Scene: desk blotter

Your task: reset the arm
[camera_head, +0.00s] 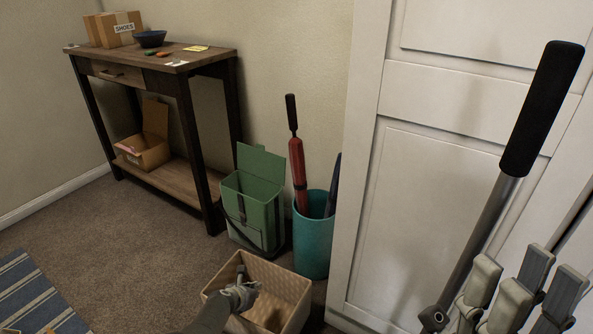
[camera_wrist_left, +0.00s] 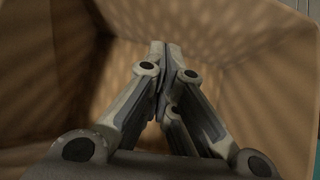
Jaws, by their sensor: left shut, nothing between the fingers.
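My left gripper (camera_head: 252,286) hangs over the mouth of a pale woven basket (camera_head: 222,278) on the floor, in the head view. In the left wrist view its fingers (camera_wrist_left: 165,48) meet at the tips with nothing between them, and the basket's inside walls (camera_wrist_left: 250,70) surround them. My right gripper (camera_head: 522,285) is large and close at the lower right of the head view, cut off by the frame. How wide its fingers stand is unclear. A metal shaft with a black grip (camera_head: 540,110) slants up beside it; whether the fingers touch it is hidden.
A green lidded bin (camera_head: 250,205) and a teal bin (camera_head: 312,240) with a red umbrella (camera_head: 298,170) stand behind the basket. A dark wood table (camera_head: 185,62) stands at the left, a white door (camera_head: 400,200) at the right. Open carpet lies at the left.

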